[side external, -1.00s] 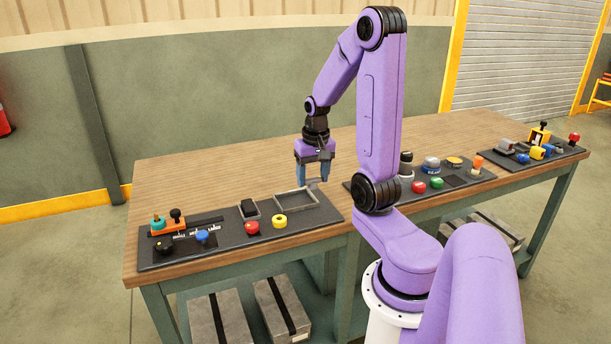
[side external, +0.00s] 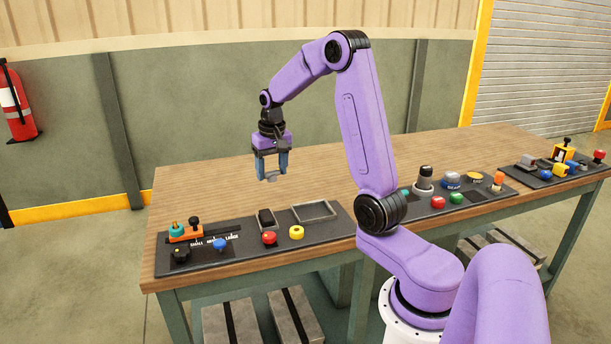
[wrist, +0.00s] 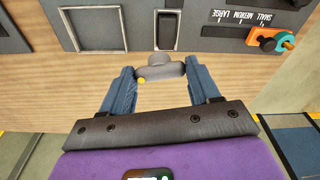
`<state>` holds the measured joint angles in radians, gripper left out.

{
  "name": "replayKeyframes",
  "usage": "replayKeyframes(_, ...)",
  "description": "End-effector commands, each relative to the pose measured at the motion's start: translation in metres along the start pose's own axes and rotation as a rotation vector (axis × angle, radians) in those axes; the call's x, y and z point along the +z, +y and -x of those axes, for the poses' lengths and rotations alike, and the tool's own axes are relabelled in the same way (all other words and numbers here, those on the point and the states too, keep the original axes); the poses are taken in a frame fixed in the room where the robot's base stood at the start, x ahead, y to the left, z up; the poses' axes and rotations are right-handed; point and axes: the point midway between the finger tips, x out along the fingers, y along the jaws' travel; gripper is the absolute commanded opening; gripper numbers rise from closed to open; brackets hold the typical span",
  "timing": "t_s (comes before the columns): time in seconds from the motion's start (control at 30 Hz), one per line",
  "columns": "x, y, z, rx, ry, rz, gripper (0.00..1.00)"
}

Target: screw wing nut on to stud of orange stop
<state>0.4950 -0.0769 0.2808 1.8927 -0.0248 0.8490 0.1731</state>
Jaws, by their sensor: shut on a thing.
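My gripper (side external: 271,172) is shut on a grey wing nut (wrist: 160,67) and holds it raised above the table. In the wrist view the nut sits between the blue fingertips (wrist: 152,80), with a small yellow spot at its lower left. The orange stop (side external: 186,235) is on the dark panel at the left end of the table, below and left of my gripper. It carries a teal part and a black knob. In the wrist view the orange stop (wrist: 265,44) is at the upper right, apart from the nut.
The panel also holds a scale marked small, medium, large (side external: 213,240), an empty grey-rimmed tray (side external: 333,215), a black block (side external: 265,218), and black, blue, red and yellow knobs. More panels with knobs stand to the right. Bare wood lies behind the panels.

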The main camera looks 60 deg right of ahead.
Motion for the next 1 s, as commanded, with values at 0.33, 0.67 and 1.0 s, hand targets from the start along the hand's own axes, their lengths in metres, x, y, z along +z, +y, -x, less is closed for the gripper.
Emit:
replayKeyframes(0.33,-0.059,-0.110,-0.013,-0.017,-0.002,0.138,0.31)
replayKeyframes(0.67,-0.078,-0.217,-0.032,-0.032,0.000,0.256,0.31)
replayKeyframes(1.0,-0.075,-0.268,-0.042,-0.039,0.001,0.310,0.31)
